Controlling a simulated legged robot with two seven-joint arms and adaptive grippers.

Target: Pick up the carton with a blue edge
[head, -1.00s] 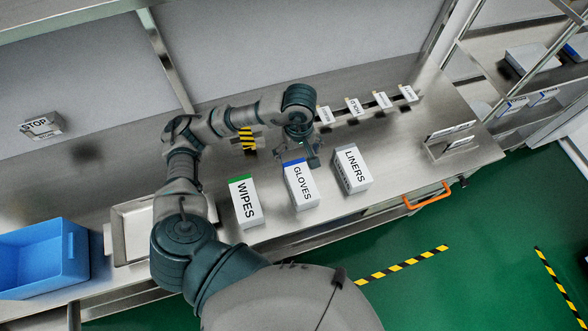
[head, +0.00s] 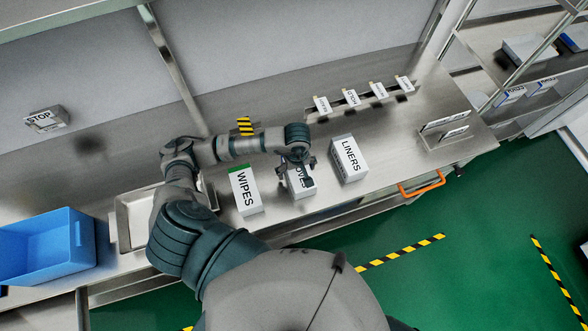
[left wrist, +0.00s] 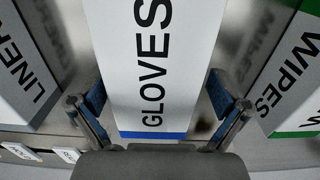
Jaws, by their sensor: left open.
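The carton with a blue edge (head: 301,188) is white, marked GLOVES, and stands on the steel counter between the other two cartons. In the head view my left gripper (head: 300,176) is over it and hides its blue edge and part of its label. In the left wrist view the GLOVES carton (left wrist: 150,60) lies between the two open fingers of my left gripper (left wrist: 158,105), one on each side, with a gap at both. Its blue edge (left wrist: 152,135) is close to the palm. My right gripper is not in view.
The WIPES carton (head: 246,195) with a green edge stands to the left, the LINERS carton (head: 348,160) to the right. A card rack (head: 362,102) is behind. A steel tray (head: 128,225) and blue bin (head: 45,245) are at the left. An orange handle (head: 422,184) is at the front edge.

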